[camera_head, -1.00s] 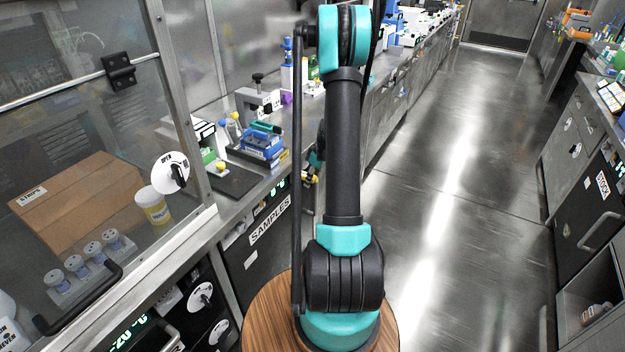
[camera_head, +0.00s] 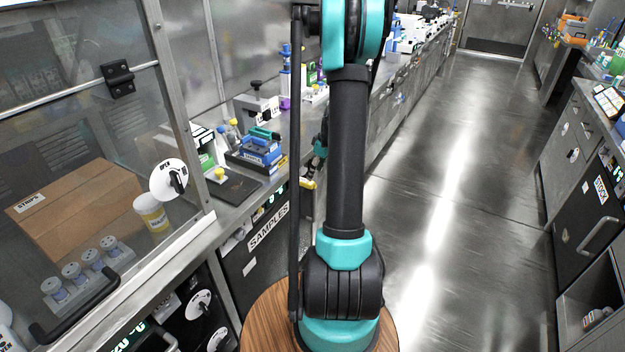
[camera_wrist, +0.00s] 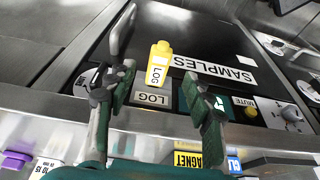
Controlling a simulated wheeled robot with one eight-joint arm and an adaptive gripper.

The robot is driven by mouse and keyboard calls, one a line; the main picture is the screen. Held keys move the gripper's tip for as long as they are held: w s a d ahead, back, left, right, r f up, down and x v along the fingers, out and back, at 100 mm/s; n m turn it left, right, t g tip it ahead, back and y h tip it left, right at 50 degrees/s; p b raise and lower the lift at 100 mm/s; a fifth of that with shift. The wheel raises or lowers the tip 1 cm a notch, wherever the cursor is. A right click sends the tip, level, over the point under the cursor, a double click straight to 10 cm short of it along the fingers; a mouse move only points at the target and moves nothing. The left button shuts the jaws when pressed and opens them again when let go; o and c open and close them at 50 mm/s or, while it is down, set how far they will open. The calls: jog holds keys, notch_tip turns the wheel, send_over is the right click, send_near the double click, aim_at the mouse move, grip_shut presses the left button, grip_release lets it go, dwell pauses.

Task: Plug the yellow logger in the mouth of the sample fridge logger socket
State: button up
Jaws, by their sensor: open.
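The yellow logger (camera_wrist: 160,62), with a white LOG label, stands out from the dark front of the sample fridge (camera_wrist: 205,45) in the wrist view. It is at the grey socket block (camera_wrist: 152,97), which bears its own LOG label. How deep its end sits in the socket mouth cannot be told. My gripper (camera_wrist: 158,88) is open, with one finger on each side of the logger and socket block and visible gaps to both. In the head view, my arm hides most of this area. The SAMPLES label (camera_head: 268,227) shows left of the arm.
A MUTE button panel (camera_wrist: 265,110) lies right of the socket in the wrist view. A steel counter edge (camera_wrist: 40,102) runs below it, with a blue rack (camera_head: 260,152) on the counter. A glass-fronted cabinet (camera_head: 80,120) stands left. The aisle floor (camera_head: 460,200) is clear.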

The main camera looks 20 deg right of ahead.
jog(key=shift+v, duration=1.85)
